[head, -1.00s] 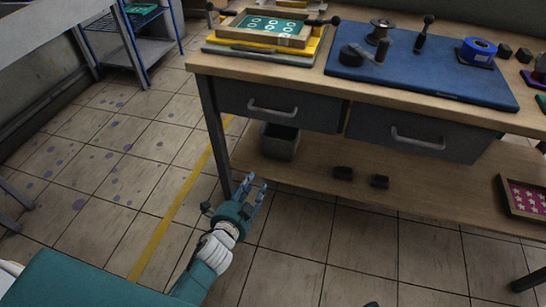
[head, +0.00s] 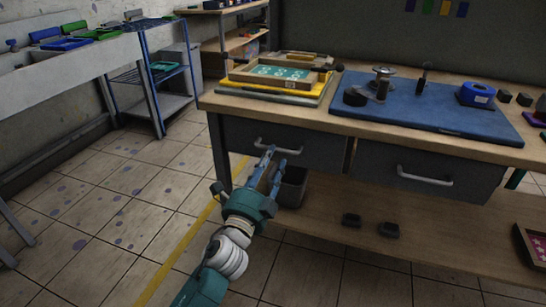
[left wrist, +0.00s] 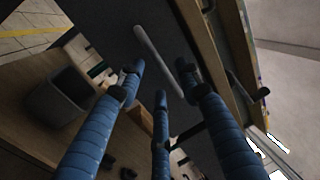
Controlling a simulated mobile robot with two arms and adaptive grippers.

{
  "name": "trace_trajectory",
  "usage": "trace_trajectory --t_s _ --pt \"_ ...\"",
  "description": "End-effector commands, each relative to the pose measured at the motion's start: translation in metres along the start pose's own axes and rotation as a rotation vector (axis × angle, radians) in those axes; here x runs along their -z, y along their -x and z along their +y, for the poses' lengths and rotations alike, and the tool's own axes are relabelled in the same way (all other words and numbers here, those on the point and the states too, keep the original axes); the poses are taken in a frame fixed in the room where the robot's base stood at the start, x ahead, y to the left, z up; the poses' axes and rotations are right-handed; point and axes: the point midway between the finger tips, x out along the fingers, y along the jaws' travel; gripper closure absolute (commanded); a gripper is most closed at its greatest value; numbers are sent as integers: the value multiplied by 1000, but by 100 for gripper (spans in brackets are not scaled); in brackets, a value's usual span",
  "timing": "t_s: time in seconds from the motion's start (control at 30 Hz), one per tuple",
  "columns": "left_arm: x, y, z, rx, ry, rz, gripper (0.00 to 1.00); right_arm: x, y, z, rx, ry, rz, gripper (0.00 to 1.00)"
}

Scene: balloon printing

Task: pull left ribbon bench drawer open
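The left ribbon bench drawer (head: 325,150) is a dark grey front under the wooden bench top, and it looks closed. Its pale bar handle (head: 290,150) shows just beyond my left gripper (head: 269,163) in the head view. In the left wrist view the handle (left wrist: 157,59) runs diagonally ahead of the blue fingertips (left wrist: 158,75). The fingers are spread with nothing between them, and they look apart from the handle. The handle's left part is close to the fingertips in the head view. My right gripper is not in view.
A second drawer (head: 430,179) with its own handle is to the right. A grey bin (head: 292,188) stands on the lower shelf (head: 345,245) below the left drawer. A blue mat (head: 430,108) with spools lies on top. The floor at left is clear.

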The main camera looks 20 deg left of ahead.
Motion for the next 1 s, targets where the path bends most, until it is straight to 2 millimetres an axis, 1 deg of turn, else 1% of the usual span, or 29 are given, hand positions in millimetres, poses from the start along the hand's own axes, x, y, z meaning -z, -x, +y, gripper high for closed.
trace_trajectory --t_s 0.03,0.1,0.2,0.5,0.67,0.7,1.0 --pt "0 -7 0 0 0 0 65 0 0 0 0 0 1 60" --pt "0 -14 0 0 1 0 65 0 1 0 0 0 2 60" --pt "0 -19 1 -1 1 -1 65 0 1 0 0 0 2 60" --pt "0 -21 1 -2 1 -1 65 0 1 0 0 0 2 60" --pt "0 -21 1 -2 1 0 97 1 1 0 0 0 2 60" --pt "0 -21 1 -2 1 0 100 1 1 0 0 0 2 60" --pt "0 -20 1 -3 2 0 100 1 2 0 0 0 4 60"
